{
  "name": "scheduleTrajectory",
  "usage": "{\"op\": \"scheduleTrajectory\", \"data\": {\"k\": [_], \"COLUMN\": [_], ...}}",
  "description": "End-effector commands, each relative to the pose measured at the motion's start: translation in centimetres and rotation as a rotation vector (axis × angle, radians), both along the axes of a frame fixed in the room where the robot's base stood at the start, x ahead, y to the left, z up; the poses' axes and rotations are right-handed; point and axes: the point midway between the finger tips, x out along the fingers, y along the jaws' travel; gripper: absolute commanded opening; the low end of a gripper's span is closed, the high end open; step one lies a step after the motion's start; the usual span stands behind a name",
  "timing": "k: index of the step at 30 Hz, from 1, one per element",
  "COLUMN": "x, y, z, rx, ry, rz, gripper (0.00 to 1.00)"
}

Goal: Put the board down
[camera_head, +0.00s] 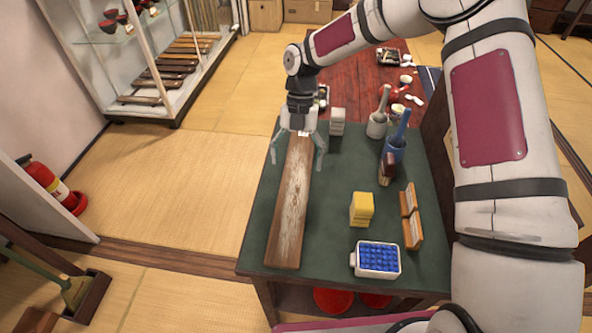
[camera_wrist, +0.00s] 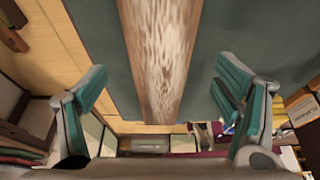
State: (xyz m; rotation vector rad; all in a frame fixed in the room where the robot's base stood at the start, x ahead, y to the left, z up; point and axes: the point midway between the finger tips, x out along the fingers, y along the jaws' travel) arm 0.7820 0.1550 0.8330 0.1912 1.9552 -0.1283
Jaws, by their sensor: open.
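A long wooden board (camera_head: 291,205) with a pale worn middle lies flat along the left side of the dark green table top (camera_head: 335,210). My gripper (camera_head: 299,152) is above the board's far end with its fingers spread wide. In the wrist view, the board (camera_wrist: 160,50) runs between the two teal fingertips of my gripper (camera_wrist: 168,90), with a clear gap on each side. The fingers do not touch it. The gripper hides part of the board's far end in the head view.
A shelf (camera_head: 170,80) with several boards stands at upper left.

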Motion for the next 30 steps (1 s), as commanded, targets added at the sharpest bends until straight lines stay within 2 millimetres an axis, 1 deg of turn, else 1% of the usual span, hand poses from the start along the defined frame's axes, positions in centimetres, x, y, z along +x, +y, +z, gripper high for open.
{"op": "scheduleTrajectory", "data": {"k": [1,3,9,12,17,22,24,26,29,30], "x": [0.5,1.1,2.3,2.7,3.0,2.9,2.8,2.4,1.3,0.6], "y": [0.0,-0.1,-0.3,-0.4,-0.5,-0.5,-0.6,-0.9,-1.8,-2.3], "z": [1.0,2.4,5.6,6.6,7.3,7.5,7.9,8.6,10.7,11.8], "rx": [0.002,0.002,0.002,0.002,0.001,0.0,-0.015,-0.044,-0.13,-0.171], "ry": [-0.004,-0.003,-0.002,-0.001,0.001,0.0,-0.004,-0.015,-0.043,-0.059], "rz": [-0.002,-0.001,0.0,0.0,0.001,-0.001,-0.015,-0.05,-0.163,-0.226], "gripper": [0.83,0.83,0.83,0.83,0.83,0.83,0.83,0.83,0.83,0.83]}}
